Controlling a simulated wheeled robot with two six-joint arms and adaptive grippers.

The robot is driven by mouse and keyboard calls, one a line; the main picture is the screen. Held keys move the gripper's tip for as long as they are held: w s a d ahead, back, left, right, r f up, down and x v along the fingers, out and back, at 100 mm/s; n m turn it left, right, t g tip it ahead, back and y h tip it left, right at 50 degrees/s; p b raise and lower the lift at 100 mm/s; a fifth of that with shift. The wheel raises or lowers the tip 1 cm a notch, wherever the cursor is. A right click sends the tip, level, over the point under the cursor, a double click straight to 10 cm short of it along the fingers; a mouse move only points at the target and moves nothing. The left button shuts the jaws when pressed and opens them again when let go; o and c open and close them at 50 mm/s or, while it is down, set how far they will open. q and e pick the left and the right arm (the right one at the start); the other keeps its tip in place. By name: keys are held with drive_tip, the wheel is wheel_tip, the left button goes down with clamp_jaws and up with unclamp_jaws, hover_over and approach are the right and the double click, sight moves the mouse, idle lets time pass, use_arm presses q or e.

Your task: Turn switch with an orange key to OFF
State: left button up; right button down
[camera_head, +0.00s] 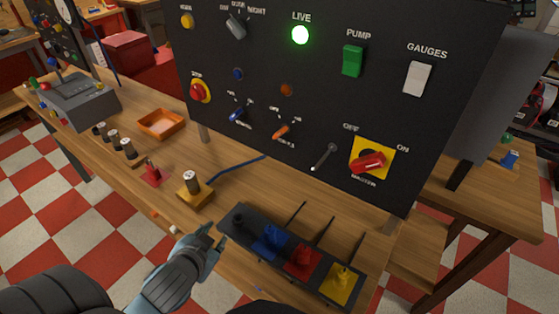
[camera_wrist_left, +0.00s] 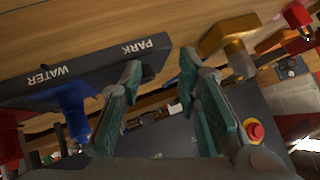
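The black panel (camera_head: 330,100) stands upright at the back of the bench. A small switch with an orange key-like lever (camera_head: 281,131) sits on its lower middle, tilted up to the right. My left gripper (camera_head: 210,238) is over the front of the bench, well below and left of the orange key, touching nothing that I can see. In the left wrist view its green-padded fingers (camera_wrist_left: 160,88) are apart with nothing between them. My right gripper is not in view.
A dark tray (camera_head: 228,222) with blue, red and yellow levers stands close to the right of my left gripper. A yellow block (camera_head: 194,193) with a knob is just behind it. A red switch on a yellow plate (camera_head: 384,150), marked OFF and ON, is lower right on the panel.

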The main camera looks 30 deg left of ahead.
use_arm(q)
drive_tip(key=w+a+r+m+t, duration=0.1)
drive_tip(key=w+r+m+t, duration=0.1)
drive_tip(key=w+r+t, duration=0.4)
drive_tip(key=m+t+h, duration=0.2)
drive_tip(key=m+h, duration=0.4)
approach(276, 137)
drive_tip(key=w+b, duration=0.1)
drive_tip(key=w, duration=0.2)
drive_tip(key=w+d+b, duration=0.1)
drive_tip(key=w, duration=0.3)
drive_tip(key=w+b, duration=0.1)
drive_tip(key=w, duration=0.2)
drive_tip(key=shift+w+d, duration=0.25)
drive_tip(key=shift+w, duration=0.05)
clamp_jaws()
